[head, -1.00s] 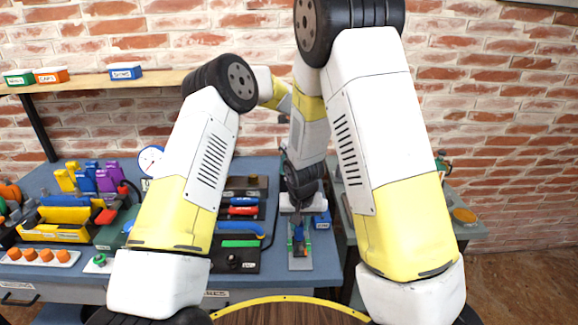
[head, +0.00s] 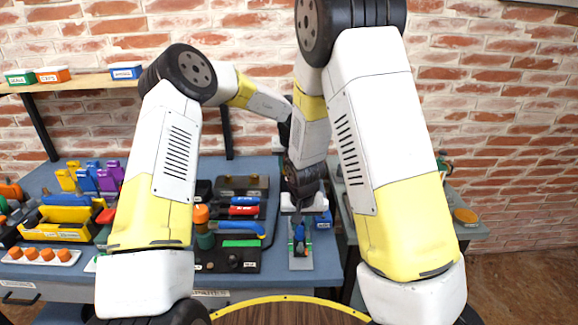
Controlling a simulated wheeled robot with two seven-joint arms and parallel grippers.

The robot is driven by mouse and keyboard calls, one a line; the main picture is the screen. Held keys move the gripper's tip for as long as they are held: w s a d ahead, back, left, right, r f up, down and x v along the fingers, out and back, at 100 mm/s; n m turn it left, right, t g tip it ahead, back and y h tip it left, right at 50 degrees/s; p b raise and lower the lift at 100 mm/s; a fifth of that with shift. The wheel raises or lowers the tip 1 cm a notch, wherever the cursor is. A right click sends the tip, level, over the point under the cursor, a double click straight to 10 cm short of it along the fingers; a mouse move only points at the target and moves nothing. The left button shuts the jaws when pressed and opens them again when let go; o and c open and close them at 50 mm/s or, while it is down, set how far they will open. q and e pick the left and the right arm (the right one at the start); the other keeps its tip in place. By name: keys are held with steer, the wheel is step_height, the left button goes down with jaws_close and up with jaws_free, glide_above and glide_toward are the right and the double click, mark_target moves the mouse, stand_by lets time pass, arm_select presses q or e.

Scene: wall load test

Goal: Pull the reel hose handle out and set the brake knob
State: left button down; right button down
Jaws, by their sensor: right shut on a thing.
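The reel fixture stands on a narrow grey base plate (head: 301,264) near the front of the blue bench, with a white body (head: 291,209) and a labelled blue part (head: 322,220) behind. My right gripper (head: 299,240) points down over this plate and is shut on a small blue piece, which looks like the hose handle; the fingers and wrist hide most of it. I cannot make out the brake knob. My left forearm reaches across behind my right arm, and its gripper is hidden there.
Left of the fixture is a black board (head: 247,266) with a blue handle (head: 238,229) and a dark knob. Red and blue handled tools (head: 243,211), an orange-topped green item (head: 203,228) and a yellow bin (head: 52,233) stand further left. A second bench is at right.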

stand_by(0.3)
arm_select(q)
steer(key=c, duration=0.9)
jaws_free()
steer(key=v, duration=1.2)
steer(key=shift+w+a, duration=0.1)
